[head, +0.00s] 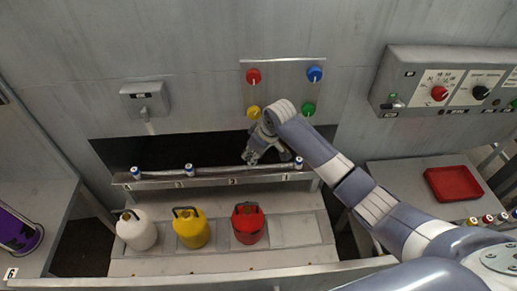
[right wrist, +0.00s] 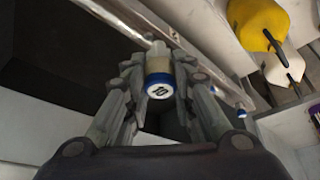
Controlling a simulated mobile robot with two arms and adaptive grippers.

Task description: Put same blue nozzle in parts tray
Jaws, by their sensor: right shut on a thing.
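My right gripper (head: 252,157) is at the shelf rail in front of the dark opening. In the right wrist view the right gripper (right wrist: 160,95) is shut on a blue-ringed nozzle (right wrist: 159,89) with a white end face bearing a dark mark. The fingers sit on both sides of it. I cannot tell whether it still touches the rail. In the head view this nozzle is hidden by the gripper. A red tray (head: 453,183), empty, lies on the right-hand table. My left gripper is not in view.
Other blue-and-white nozzles stand on the rail: far left (head: 135,172), left-middle (head: 189,169) and right (head: 298,163). White (head: 137,231), yellow (head: 190,229) and red (head: 248,224) canisters stand below it. Small coloured-top pieces (head: 487,219) stand near the red tray. A control box (head: 445,85) overhangs that table.

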